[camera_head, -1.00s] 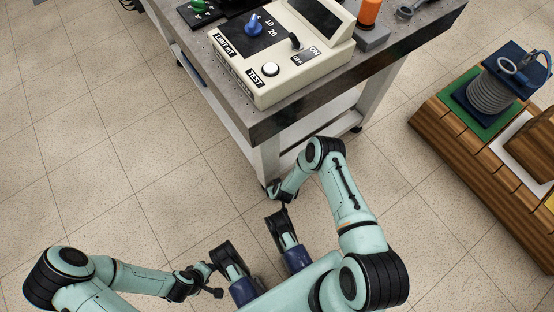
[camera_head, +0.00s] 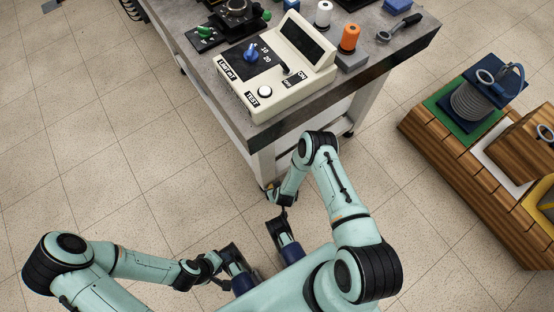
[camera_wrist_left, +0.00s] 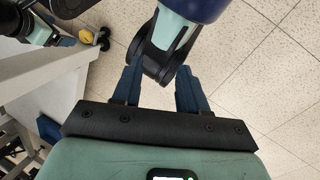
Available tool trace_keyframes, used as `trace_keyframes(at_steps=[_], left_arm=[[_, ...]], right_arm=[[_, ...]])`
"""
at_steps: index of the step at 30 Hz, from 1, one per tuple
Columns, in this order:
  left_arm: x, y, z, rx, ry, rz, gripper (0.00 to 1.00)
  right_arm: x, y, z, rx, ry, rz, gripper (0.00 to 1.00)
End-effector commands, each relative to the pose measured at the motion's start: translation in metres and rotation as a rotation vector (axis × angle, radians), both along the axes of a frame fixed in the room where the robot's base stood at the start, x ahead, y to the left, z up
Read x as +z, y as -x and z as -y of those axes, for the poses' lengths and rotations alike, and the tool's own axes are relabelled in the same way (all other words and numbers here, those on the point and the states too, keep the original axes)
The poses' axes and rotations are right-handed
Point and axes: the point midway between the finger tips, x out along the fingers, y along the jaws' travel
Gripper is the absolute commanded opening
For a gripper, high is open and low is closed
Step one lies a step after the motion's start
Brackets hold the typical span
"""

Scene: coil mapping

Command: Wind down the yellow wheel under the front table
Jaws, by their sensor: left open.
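A small yellow wheel with dark parts (camera_wrist_left: 88,35) shows at the upper left of the left wrist view, by the light table frame. It is partly covered by dark parts. In the head view the left gripper (camera_head: 217,270) is low over the floor. My right gripper (camera_head: 283,205) is near the table's front leg; its jaws are too small to read.
On the table stand a beige test box (camera_head: 270,75), an orange spool (camera_head: 349,38) and a white spool (camera_head: 323,14). A wooden pallet (camera_head: 440,142) with a grey coil (camera_head: 474,102) lies at the right.

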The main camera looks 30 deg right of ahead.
Motion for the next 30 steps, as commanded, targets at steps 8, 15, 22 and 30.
trace_keyframes(at_steps=[8,15,22,30], left_arm=[[0.005,0.006,0.003,-0.007,0.007,-0.017,0.43],[-0.003,0.002,0.000,0.000,0.000,-0.006,0.43],[-0.070,-0.053,-0.035,0.074,-0.087,0.128,0.43],[-0.097,-0.078,-0.053,0.107,-0.129,0.190,0.43]], right_arm=[[0.004,0.002,-0.001,0.001,0.000,0.000,0.84],[0.004,0.001,0.003,0.026,-0.001,-0.003,0.84],[0.000,0.000,0.021,0.298,-0.008,-0.016,0.84],[-0.001,-0.002,0.024,0.451,0.000,0.000,0.84]])
